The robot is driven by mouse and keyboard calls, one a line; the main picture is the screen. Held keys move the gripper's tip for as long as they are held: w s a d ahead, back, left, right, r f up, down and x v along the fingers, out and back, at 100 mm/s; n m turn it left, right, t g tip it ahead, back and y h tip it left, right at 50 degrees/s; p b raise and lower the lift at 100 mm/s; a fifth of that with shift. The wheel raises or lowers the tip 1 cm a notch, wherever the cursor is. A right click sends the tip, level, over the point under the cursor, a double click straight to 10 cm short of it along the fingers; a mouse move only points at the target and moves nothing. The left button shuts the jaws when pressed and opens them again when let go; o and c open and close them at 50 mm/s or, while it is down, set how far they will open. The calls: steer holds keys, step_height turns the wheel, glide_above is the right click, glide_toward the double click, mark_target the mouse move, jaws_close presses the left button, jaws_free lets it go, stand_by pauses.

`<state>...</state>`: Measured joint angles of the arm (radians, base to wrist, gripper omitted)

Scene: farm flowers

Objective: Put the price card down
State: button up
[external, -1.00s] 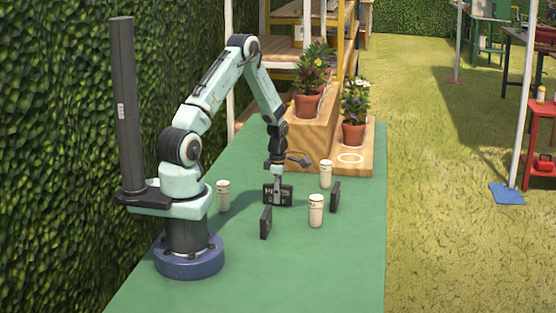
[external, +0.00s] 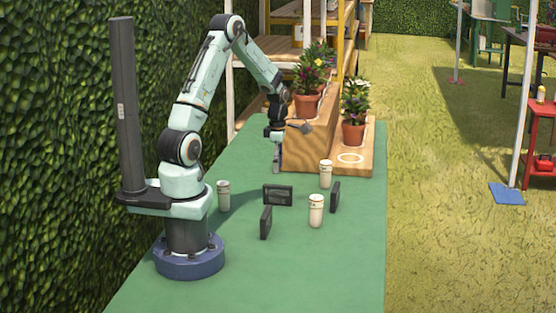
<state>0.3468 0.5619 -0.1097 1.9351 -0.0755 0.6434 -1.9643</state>
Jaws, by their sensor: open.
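Several small dark cards stand upright on the green table. The middle card (external: 278,195) stands below my gripper, with its broad face toward the camera. A second card (external: 265,222) stands nearer the camera, and a third card (external: 335,197) stands to the right; both are seen nearly edge-on. Which one is the price card I cannot tell for sure; any writing is too small to read now. My gripper (external: 277,167) is open and empty, pointing down above and apart from the middle card.
Cream cylinders stand among the cards: one at left (external: 223,195), one at front (external: 316,211), one behind (external: 326,174). A stepped wooden stand (external: 309,146) holds potted flowers (external: 354,112); its lower step has a white ring. The green table (external: 320,275) is clear in front.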

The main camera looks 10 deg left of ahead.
step_height(320, 180, up, 2)
steer(key=shift+r, duration=0.2)
steer(key=s+a+r+m, duration=0.3)
steer(key=a+r+m, duration=0.1)
steer(key=a+r, duration=0.2)
steer(key=s+a+r+m, duration=0.3)
steer(key=s+a+m, duration=0.2)
steer(key=s, duration=0.4)
steer(key=s+a+r+m, duration=0.3)
steer(key=s+a+m, duration=0.2)
steer(key=s+m, duration=0.2)
steer(key=shift+s+a+m+y, duration=0.3)
steer(key=shift+s+m+y, duration=0.1)
steer(key=shift+s, duration=0.5)
steer(key=shift+o, duration=0.5)
